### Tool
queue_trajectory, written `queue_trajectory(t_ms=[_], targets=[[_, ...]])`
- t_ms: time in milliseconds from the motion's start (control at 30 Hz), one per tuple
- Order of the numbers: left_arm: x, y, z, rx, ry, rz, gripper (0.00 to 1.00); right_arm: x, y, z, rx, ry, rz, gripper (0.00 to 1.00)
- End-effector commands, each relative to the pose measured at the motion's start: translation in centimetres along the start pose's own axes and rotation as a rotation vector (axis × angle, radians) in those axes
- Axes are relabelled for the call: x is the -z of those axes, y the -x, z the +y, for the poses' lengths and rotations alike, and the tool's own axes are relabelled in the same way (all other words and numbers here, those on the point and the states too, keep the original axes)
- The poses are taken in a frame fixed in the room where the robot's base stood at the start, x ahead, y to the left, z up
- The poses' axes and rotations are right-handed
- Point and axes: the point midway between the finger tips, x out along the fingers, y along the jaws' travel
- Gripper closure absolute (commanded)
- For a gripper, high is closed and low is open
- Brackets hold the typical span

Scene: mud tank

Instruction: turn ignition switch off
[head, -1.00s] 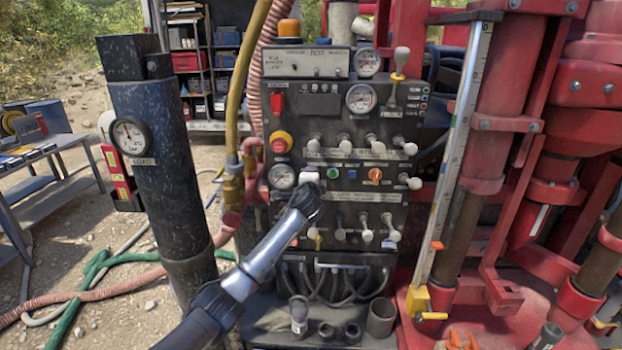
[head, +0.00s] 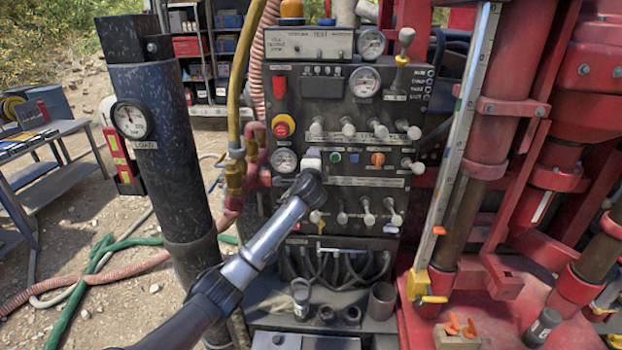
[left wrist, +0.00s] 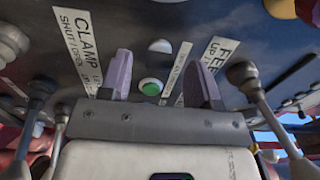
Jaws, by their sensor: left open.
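The black control panel (head: 290,225) stands ahead in the head view. No label that I can read there names the ignition switch. An orange rotary knob (head: 377,158) sits in the middle row, right of a green button (head: 336,157) and a blue one (head: 354,158). My left gripper (head: 312,158) is in front of the panel, left of the green button, and hides the panel behind it. In the left wrist view its two purple-grey fingers (left wrist: 160,82) are apart, with a green button (left wrist: 151,87) seen between them and nothing held. My right gripper is out of view.
White-knobbed levers (head: 348,127) stick out of the panel in rows above and below my gripper. A red and yellow stop button (head: 283,125) is at upper left. A dark post with a load gauge (head: 131,120) stands left, red rig columns (head: 490,125) right.

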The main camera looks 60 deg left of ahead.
Motion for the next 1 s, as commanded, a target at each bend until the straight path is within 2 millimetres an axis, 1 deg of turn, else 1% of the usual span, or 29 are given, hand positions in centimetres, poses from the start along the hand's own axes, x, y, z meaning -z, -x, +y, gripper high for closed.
queue_trajectory(t_ms=[33,400,600,800,1000], targets=[[0.0,0.8,0.2,0.001,-0.002,0.002,0.43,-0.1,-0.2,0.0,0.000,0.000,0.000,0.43],[0.0,7.2,0.2,0.000,-0.001,0.002,0.43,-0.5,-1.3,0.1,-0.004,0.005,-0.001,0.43],[0.0,10.1,0.2,0.000,-0.001,0.002,0.43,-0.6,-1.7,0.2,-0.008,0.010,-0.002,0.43],[0.0,11.7,0.1,-0.001,-0.001,0.000,0.43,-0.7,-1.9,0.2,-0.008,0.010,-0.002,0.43],[0.0,12.3,0.1,-0.001,-0.001,0.000,0.43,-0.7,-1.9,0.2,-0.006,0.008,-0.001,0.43]])
